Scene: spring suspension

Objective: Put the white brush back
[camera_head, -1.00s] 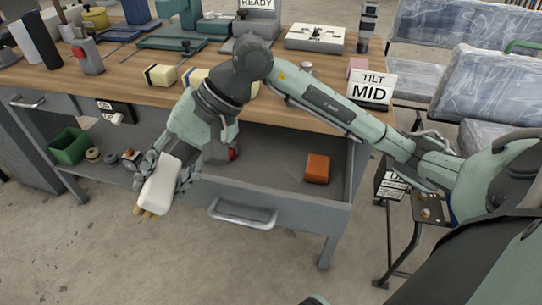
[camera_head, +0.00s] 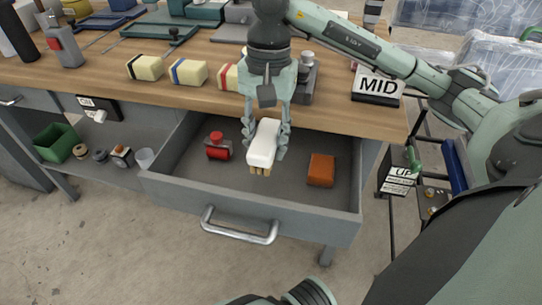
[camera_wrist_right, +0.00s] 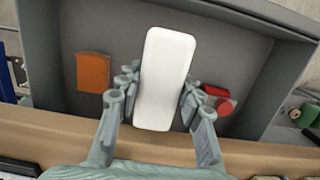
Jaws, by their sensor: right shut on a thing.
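The white brush (camera_head: 263,143) is a white block with tan bristles at its lower end. My right gripper (camera_head: 265,140) is shut on it and holds it over the open drawer (camera_head: 190,197), between a red object and an orange block. In the right wrist view the brush (camera_wrist_right: 166,78) sits between the two fingers of the gripper (camera_wrist_right: 160,95), with the drawer floor behind it. I cannot tell its exact height above the drawer floor. My left gripper is not in view.
The drawer holds a red object (camera_head: 218,147) at left and an orange block (camera_head: 321,170) at right. Striped blocks (camera_head: 188,72) and a MID sign (camera_head: 378,86) stand on the wooden bench top. A green bin (camera_head: 56,143) is on the lower left shelf.

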